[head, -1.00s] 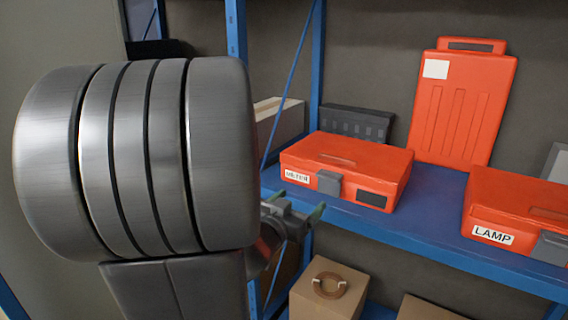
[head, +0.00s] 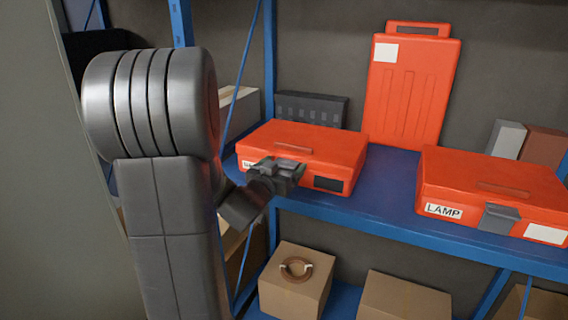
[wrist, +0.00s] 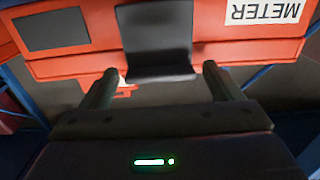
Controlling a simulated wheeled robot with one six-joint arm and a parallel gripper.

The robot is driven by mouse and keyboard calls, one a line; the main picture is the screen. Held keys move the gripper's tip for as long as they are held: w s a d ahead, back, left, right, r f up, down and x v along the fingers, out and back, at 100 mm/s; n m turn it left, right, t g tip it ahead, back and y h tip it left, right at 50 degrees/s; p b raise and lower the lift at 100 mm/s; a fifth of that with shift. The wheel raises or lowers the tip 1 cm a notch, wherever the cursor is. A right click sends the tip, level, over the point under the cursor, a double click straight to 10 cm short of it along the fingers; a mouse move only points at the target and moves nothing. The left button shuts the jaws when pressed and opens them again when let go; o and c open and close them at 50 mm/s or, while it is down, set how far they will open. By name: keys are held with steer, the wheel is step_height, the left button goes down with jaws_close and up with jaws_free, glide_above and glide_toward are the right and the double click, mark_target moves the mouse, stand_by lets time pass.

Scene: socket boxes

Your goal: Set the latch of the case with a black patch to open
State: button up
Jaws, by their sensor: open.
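The orange case with a black patch (head: 328,185) lies shut on the blue shelf at the middle of the head view. Its front carries a METER label, which shows upside down in the wrist view (wrist: 263,13), and the black patch (wrist: 52,29). Its grey latch (wrist: 155,40) shows between them in the wrist view; in the head view my gripper hides it. My gripper (head: 296,168) is in front of the case. In the wrist view its two fingers (wrist: 158,80) are open, one on each side of the latch's lower end, with nothing seen between them but the latch edge.
A second orange case labelled LAMP (head: 484,190), with a grey latch and a white patch, lies to the right on the blue shelf (head: 390,205). A tall orange case (head: 412,90) stands behind. Cardboard boxes (head: 296,285) are below. Free shelf room lies between the two lying cases.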

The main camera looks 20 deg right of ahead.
steer(key=shift+w+d, duration=0.3)
steer(key=shift+d, duration=0.05)
steer(key=c, duration=1)
steer(key=shift+f+b, duration=0.15)
steer(key=shift+b, duration=0.15)
